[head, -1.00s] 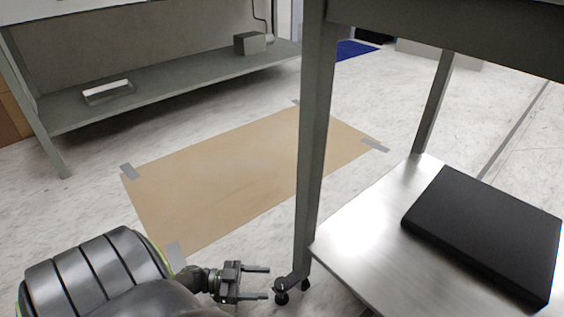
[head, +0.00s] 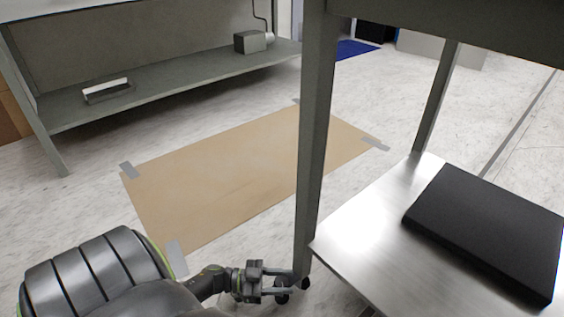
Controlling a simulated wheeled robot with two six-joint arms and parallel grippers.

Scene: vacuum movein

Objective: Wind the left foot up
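The left foot (head: 283,298) is a small dark caster foot at the bottom of the near grey leg (head: 312,170) of the metal table. My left gripper (head: 286,282) comes in from the left, low at the foot. Its two fingers point right and are apart, one above the other, with their tips at the dark part beside the leg. The fingers partly cover the foot, and I cannot tell whether they touch it. My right gripper is not in view.
The table's lower shelf (head: 345,235) holds a black flat box (head: 490,230) right of the leg. A brown sheet (head: 220,175) is taped to the marble floor behind. A grey bench (head: 170,88) stands at the back left.

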